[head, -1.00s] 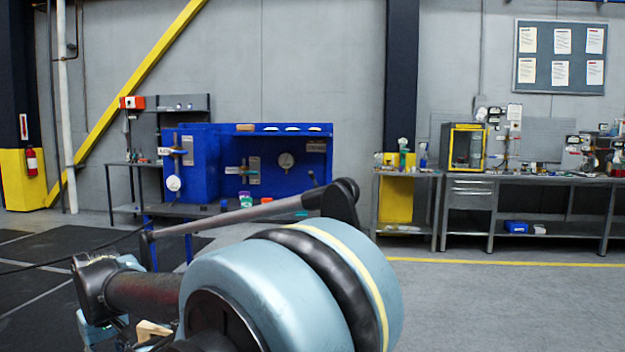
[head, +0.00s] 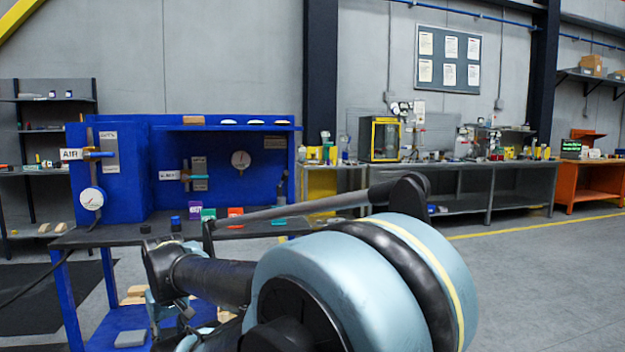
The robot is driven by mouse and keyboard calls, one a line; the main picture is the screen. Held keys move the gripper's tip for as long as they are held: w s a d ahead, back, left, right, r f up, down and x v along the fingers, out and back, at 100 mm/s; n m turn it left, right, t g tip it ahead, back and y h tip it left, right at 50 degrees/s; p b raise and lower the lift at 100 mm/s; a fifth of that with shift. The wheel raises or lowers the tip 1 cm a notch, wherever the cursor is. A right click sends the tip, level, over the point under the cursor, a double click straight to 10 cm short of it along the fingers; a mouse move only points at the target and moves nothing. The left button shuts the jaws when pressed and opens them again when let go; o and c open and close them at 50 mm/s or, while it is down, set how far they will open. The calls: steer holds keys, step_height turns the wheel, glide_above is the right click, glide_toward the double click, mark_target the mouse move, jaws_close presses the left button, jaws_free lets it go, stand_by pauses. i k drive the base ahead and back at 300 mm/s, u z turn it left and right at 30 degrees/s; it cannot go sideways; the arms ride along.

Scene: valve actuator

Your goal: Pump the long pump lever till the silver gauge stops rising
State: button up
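The blue valve bench (head: 135,183) stands ahead on the left. A round white-faced gauge (head: 91,198) hangs at its left front, below a valve with a teal handle (head: 98,155). The needles are too small to read. I cannot make out a long pump lever; my arm covers part of the bench's right side. My folded arm fills the lower middle, and my gripper fingers are not visible.
Small coloured items, including a green one (head: 208,214) and a red one (head: 235,213), are on the dark bench top. A metal workbench (head: 470,168) with an enclosed yellow-framed machine (head: 380,139) lines the back wall. Open grey floor (head: 560,275) lies to the right.

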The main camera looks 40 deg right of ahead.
mark_target(286, 173)
steer(key=z, duration=0.7)
steer(key=i, duration=0.95)
steer(key=z, duration=0.7)
